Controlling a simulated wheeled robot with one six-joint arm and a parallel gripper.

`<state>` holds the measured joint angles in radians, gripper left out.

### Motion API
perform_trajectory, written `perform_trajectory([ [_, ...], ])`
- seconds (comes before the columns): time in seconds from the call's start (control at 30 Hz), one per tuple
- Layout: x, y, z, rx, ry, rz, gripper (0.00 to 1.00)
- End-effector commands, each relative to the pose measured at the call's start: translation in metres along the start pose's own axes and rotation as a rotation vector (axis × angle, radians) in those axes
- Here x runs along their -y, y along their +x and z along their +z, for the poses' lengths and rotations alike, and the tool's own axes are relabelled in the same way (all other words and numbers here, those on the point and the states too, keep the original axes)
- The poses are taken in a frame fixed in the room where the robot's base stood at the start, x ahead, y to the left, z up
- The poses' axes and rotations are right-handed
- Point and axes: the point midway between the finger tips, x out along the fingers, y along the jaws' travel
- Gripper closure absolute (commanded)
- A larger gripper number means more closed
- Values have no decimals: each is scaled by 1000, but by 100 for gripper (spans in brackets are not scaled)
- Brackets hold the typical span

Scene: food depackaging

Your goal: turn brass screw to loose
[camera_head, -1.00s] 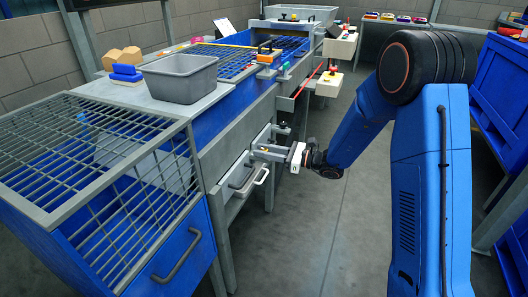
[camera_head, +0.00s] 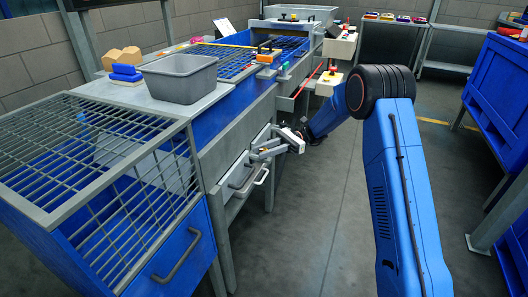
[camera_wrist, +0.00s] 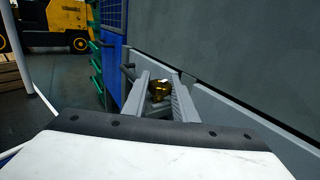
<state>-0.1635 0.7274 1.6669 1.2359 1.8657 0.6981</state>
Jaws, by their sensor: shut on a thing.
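The brass screw (camera_wrist: 159,91) shows in the wrist view as a small gold piece between the tips of my gripper (camera_wrist: 160,96). The two grey fingers are shut on it, against the grey front panel of the machine. In the head view my gripper (camera_head: 262,150) reaches left to the machine's front, just above a drawer handle. The screw itself is too small to make out there.
A light drawer handle (camera_head: 252,184) sits just below my gripper. A grey bin (camera_head: 180,78) and a blue block (camera_head: 127,72) stand on the machine top. A barred cage (camera_head: 95,170) is at the left. The floor (camera_head: 330,220) to the right is clear.

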Motion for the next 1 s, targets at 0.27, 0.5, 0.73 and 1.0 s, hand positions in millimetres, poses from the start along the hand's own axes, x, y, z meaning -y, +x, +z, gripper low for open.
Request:
perform_trajectory([
  [0.27, 0, 0, 0, 1, -2, 103, 97],
  [0.5, 0, 0, 1, 0, -2, 130, 97],
  [0.73, 0, 0, 1, 1, -2, 131, 97],
  [1.0, 0, 0, 1, 1, -2, 130, 56],
])
